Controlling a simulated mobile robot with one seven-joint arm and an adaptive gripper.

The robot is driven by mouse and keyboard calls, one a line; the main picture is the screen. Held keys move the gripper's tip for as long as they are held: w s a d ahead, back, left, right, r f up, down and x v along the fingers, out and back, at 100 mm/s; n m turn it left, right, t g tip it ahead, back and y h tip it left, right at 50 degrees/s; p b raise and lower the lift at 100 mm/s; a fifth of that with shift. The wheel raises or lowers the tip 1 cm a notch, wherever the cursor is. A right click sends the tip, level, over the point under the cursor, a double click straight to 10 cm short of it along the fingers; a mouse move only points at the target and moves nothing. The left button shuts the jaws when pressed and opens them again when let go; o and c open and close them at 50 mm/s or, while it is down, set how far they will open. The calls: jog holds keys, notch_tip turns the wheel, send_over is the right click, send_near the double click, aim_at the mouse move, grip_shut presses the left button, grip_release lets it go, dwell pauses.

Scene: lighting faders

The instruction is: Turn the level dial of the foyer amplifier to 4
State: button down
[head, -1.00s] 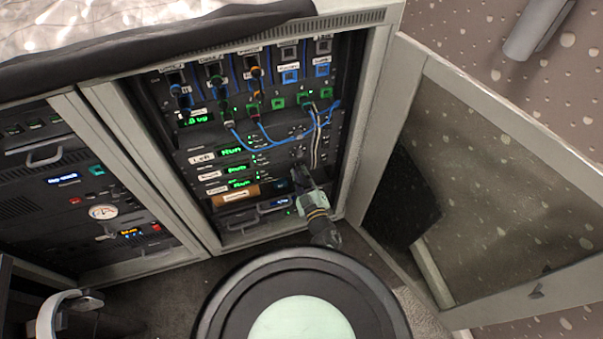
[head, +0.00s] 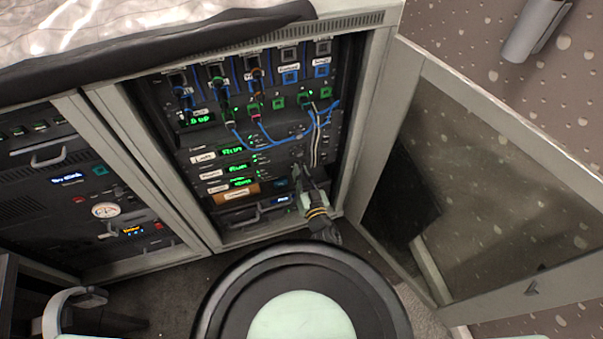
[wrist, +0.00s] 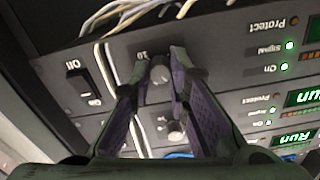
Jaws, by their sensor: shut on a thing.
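In the wrist view, which is upside down, my gripper (wrist: 160,66) is shut on a grey dial (wrist: 159,73) on a dark amplifier panel. The tips sit on either side of the dial, and a "10" scale mark shows beside it. The dial's pointer and the rest of its scale are hidden or too small to read. A second similar dial (wrist: 176,135) stands apart in the neighbouring row. In the head view my gripper (head: 299,171) reaches the right side of the lowest of the amplifiers with green "Run" displays (head: 240,182). Their name labels are too blurred to read surely.
Blue patch cables (head: 275,143) and white cables (head: 316,140) hang just above my gripper. In the wrist view an on/off rocker switch (wrist: 88,85) is beside the dial. An open glass door (head: 460,180) stands to the right.

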aim_at(298, 148)
jog(key=shift+a+m, duration=0.1)
jog(key=shift+m, duration=0.4)
jog(key=c, duration=1.5)
grip_release()
notch_tip(298, 148, up, 10)
jog(key=shift+r, duration=0.1)
